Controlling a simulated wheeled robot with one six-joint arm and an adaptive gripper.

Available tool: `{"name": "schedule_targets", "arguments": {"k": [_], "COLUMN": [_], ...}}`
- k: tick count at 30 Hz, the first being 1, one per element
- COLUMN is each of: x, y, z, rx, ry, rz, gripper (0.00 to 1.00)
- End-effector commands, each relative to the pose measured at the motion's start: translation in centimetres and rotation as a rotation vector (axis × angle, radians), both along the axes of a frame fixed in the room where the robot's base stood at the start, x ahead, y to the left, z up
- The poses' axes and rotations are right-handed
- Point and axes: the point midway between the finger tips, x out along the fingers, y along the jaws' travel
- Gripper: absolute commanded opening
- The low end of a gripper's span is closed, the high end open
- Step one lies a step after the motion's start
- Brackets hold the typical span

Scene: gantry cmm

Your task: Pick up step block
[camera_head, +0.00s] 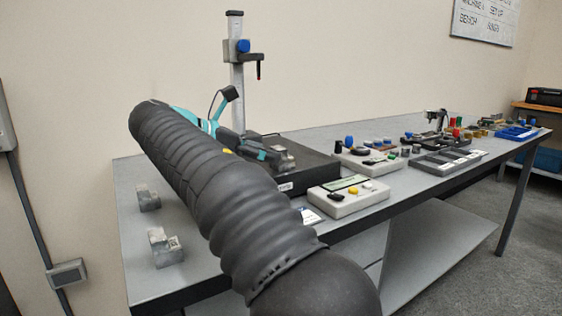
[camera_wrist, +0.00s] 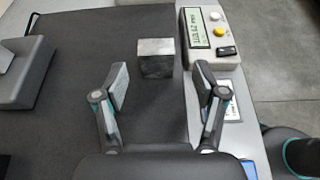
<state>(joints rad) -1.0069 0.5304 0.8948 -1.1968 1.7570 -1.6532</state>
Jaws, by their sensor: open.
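A grey metal block (camera_wrist: 155,62) stands on a dark plate (camera_wrist: 60,50) in the wrist view. It is just beyond my open, empty fingertips (camera_wrist: 162,82), roughly centred between them and apart from both. In the head view the metal block (camera_head: 284,160) shows on the dark plate beside the teal and grey parts of my gripper (camera_head: 262,152), partly hidden. Two more grey metal blocks, one upright (camera_head: 148,199) and one clearly stepped (camera_head: 166,249), sit on the bare bench at the left.
A readout box (camera_head: 349,196) with yellow and white buttons stands right of the plate, also in the wrist view (camera_wrist: 211,38). A height gauge column (camera_head: 236,75) rises behind. Several small tools and trays line the bench to the right. My arm hides part of the bench.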

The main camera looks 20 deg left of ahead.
Motion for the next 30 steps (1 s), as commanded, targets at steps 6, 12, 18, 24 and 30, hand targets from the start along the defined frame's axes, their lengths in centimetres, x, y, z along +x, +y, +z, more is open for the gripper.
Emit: {"name": "schedule_targets", "arguments": {"k": [6,12,18,24,30], "x": [1.1,3.2,4.0,4.0,3.9], "y": [-0.8,-2.3,-2.9,-2.9,-2.9], "z": [-0.6,-1.7,-2.0,-2.0,-2.0], "rx": [0.0,0.001,0.001,0.001,0.001], "ry": [0.0,0.0,0.0,0.0,0.001], "rz": [-0.002,-0.003,0.0,0.0,0.0], "gripper": [0.71,0.71,0.71,0.53,0.03]}}
